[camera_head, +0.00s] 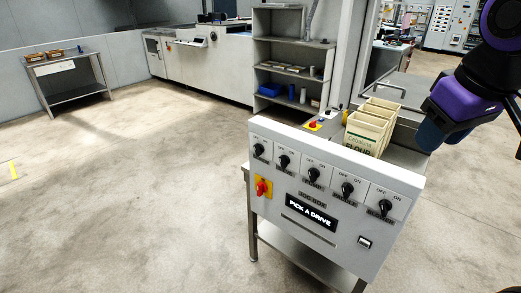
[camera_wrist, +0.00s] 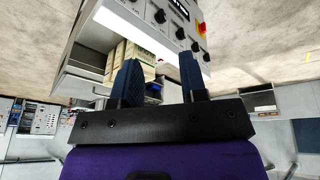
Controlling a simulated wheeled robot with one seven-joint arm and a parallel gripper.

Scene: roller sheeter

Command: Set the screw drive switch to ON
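The control panel (camera_head: 318,205) is a white sloped box with a row of black rotary switches, each with OFF and ON marks. They run from the left switch (camera_head: 259,149) past the middle switch (camera_head: 313,174) to the right switch (camera_head: 386,207). Their name labels are too small to read, so I cannot tell which is the screw drive. Most pointers look turned toward OFF. The display (camera_head: 311,213) reads "PICK A DRIVE". My gripper (camera_head: 436,135) is right of and above the panel, apart from it. In the wrist view my gripper (camera_wrist: 159,60) is open and empty.
A red knob on a yellow plate (camera_head: 263,188) and a small rocker switch (camera_head: 364,242) are on the panel. Flour cartons (camera_head: 370,126) stand behind it. A shelf rack (camera_head: 290,70) and a side table (camera_head: 66,70) are farther back. The floor in front and left is clear.

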